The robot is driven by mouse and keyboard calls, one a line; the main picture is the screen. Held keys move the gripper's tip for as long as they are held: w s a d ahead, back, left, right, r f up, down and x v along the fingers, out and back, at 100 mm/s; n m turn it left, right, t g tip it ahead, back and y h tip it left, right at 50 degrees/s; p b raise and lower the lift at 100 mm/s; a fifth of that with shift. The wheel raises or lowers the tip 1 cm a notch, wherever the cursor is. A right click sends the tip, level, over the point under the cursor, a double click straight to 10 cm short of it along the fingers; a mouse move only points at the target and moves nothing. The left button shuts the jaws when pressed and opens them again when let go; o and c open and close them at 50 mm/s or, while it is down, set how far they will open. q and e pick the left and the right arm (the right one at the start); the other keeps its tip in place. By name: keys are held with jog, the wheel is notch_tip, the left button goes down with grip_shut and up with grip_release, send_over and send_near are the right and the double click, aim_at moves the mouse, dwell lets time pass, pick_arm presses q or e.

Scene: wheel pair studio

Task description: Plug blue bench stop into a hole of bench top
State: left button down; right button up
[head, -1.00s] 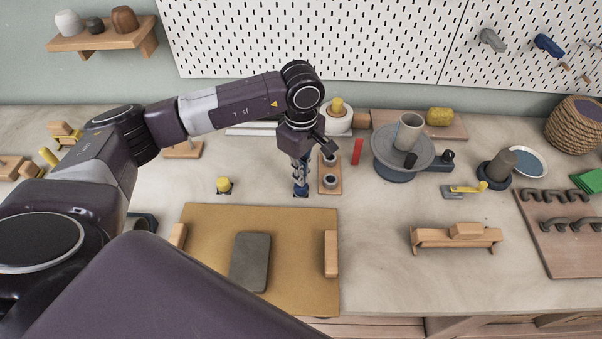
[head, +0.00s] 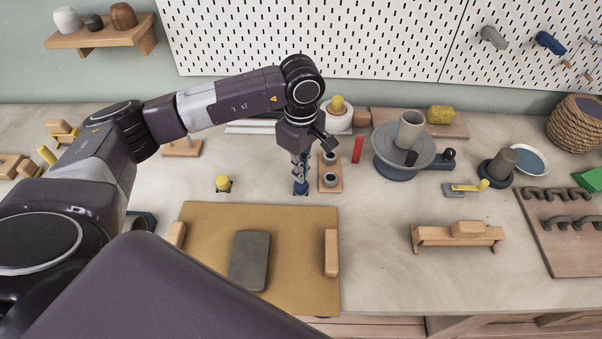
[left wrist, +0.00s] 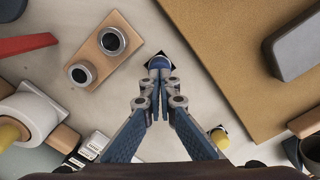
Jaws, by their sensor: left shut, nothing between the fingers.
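The blue bench stop (head: 300,188) stands at a dark square hole in the pale bench top (head: 376,262), just behind the tan board. In the left wrist view its rounded blue end (left wrist: 159,62) shows with dark hole corners beside it; how deep it sits is hidden. My left gripper (head: 299,173) points down right over the stop. Its fingertips (left wrist: 155,88) are together with nothing between them, at or just above the stop; I cannot tell whether they touch. My right gripper is not in view.
A yellow stop (head: 223,183) stands in a dark square to the left. A wooden block with two grey rings (head: 330,186) stands close on the right. The tan board (head: 208,225) with a grey slab (head: 250,262) lies in front. Bare bench lies to the right.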

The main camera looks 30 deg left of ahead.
pick_arm(q)
notch_tip(320, 180, up, 14)
jog(key=shift+f, duration=0.25)
dwell(0.3)
